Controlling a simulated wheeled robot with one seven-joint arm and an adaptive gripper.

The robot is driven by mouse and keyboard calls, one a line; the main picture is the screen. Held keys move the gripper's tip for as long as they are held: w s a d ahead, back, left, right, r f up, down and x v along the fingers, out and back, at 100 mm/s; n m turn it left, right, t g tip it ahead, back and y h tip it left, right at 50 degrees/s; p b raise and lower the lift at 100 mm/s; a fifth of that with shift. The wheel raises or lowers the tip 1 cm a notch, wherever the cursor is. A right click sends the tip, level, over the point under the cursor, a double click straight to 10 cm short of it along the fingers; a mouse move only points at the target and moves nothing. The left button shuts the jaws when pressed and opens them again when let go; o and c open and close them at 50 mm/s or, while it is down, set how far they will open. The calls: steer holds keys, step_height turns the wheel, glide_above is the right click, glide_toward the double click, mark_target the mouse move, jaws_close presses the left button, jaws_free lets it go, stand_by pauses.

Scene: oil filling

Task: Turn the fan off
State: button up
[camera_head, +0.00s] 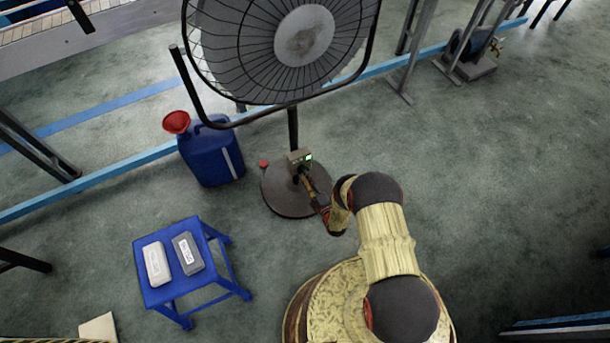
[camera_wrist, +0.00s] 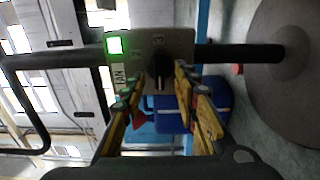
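The fan (camera_head: 303,35) stands on a pole above a round dark base (camera_head: 285,192) in the head view. Its control box (camera_head: 299,157) is on the pole, with a lit green light. In the wrist view the box (camera_wrist: 183,45) fills the upper middle, with the green light (camera_wrist: 115,45), number marks and a label. A black knob (camera_wrist: 160,72) is on its face. My gripper (camera_wrist: 156,82) is open, its yellow fingers pointing at the box, one tip either side of the knob. I cannot tell whether they touch it. In the head view my gripper (camera_head: 311,187) is just below the box.
A blue jug (camera_head: 212,155) with a red funnel (camera_head: 177,122) stands left of the fan base. A blue stool (camera_head: 168,292) at lower left holds two small boxes. A small red object (camera_head: 263,163) lies by the base.

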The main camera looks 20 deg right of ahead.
steer(key=v, duration=0.9)
steer(key=shift+s, duration=0.35)
